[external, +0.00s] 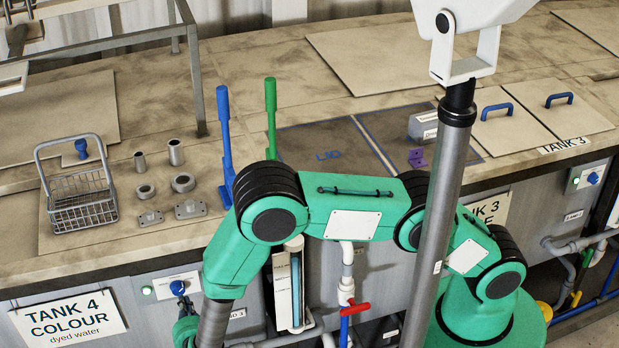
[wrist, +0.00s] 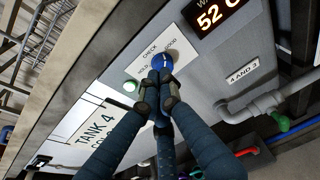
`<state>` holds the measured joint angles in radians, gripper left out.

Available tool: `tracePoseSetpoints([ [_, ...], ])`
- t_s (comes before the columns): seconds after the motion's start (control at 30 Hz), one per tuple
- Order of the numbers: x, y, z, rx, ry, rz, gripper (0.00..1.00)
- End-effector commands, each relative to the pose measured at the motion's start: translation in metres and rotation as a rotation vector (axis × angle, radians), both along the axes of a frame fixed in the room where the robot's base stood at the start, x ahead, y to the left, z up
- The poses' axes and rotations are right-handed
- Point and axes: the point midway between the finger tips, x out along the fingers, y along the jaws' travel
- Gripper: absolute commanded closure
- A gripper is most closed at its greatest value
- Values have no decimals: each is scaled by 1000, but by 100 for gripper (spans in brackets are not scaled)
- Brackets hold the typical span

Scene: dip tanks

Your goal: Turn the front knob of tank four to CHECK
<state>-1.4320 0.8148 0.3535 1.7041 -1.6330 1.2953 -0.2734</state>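Tank four's front knob is blue and sits on a white label plate on the tank front; it shows in the wrist view (wrist: 163,62) and at the lower left of the external view (external: 178,288). The plate carries the word CHECK and other words, partly blurred or covered. Which way the knob points is unclear. My gripper (wrist: 159,86) has dark blue fingers with their tips drawn close together right at the knob's near side. Whether they clamp the knob or only touch it is hidden. In the external view my gripper (external: 187,322) is just below the knob.
A red-handled valve (external: 355,309) and a wire basket (external: 82,200) show in the external view.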

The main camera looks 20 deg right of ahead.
Motion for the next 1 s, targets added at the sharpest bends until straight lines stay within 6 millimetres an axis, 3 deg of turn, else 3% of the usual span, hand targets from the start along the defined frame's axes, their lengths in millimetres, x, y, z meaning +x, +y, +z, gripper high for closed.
tracePoseSetpoints([
  [0.2, -9, -6, -6, -9, 1, 10, 100],
  [0.63, -9, -7, -8, -10, 2, 11, 100],
  [1.0, 9, -8, -7, -8, 2, 8, 100],
])
